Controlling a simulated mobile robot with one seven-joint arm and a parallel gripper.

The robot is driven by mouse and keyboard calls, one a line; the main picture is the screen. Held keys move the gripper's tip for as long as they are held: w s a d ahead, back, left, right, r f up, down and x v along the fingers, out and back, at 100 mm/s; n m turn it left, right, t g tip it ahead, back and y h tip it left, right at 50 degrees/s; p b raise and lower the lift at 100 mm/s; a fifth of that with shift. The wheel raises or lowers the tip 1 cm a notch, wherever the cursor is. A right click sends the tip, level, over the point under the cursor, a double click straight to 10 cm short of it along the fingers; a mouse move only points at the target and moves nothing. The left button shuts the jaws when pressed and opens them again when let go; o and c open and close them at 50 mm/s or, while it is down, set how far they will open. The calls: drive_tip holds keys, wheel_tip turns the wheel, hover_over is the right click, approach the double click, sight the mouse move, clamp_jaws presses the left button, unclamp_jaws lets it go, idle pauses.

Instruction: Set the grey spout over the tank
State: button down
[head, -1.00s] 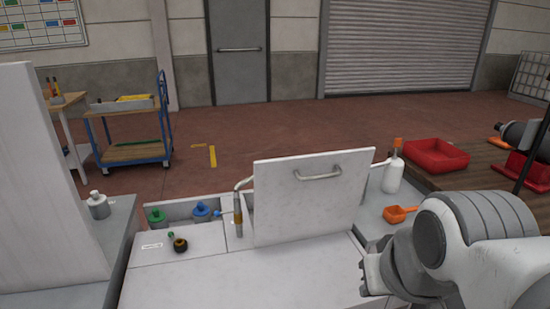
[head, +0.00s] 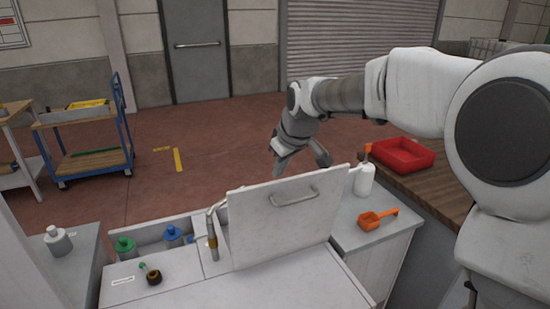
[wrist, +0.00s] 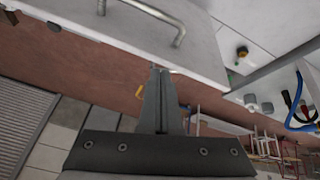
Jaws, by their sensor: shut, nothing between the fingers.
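The grey spout (head: 212,228) is a thin upright pipe with a brass-coloured section, at the left edge of the raised white panel (head: 280,228) in the head view. Its top bends right toward the panel. The tank is largely hidden behind this panel, so I cannot tell where the spout's outlet lies over it. My gripper (head: 324,159) hangs beyond the panel's top edge, apart from the spout. In the wrist view my gripper (wrist: 157,72) is shut and empty, its fingertips near the panel's edge and handle (wrist: 168,22).
Green-capped (head: 124,247) and blue-capped (head: 172,234) bottles stand left of the spout. A dark knob (head: 152,276) is on the front surface. At right are a white bottle (head: 364,180), an orange scoop (head: 372,219) and a red tray (head: 402,155).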

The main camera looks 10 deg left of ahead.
drive_tip(key=w+a+f+n+g+y+p, duration=0.1)
drive_tip(key=w+a+f+y+p, duration=0.1)
drive_tip(key=w+a+f, duration=0.5)
drive_tip(key=w+a+f+n+y+p, duration=0.2)
drive_tip(key=w+a+y, duration=0.1)
drive_tip(key=w+a, duration=0.4)
drive_tip(key=shift+a+f+p, duration=0.6)
drive_tip(key=shift+f+p, duration=0.1)
drive_tip(key=shift+f, duration=0.7)
drive_tip(key=shift+a+f+p, duration=0.55)
drive_tip(key=shift+f+p, duration=0.1)
drive_tip(key=shift+f, duration=0.75)
drive_tip(key=shift+a+f+p, duration=0.6)
drive_tip(key=shift+f+p, duration=0.1)
drive_tip(key=shift+f, duration=0.7)
drive_tip(key=shift+f+b, duration=0.1)
drive_tip(key=shift+b, duration=0.25)
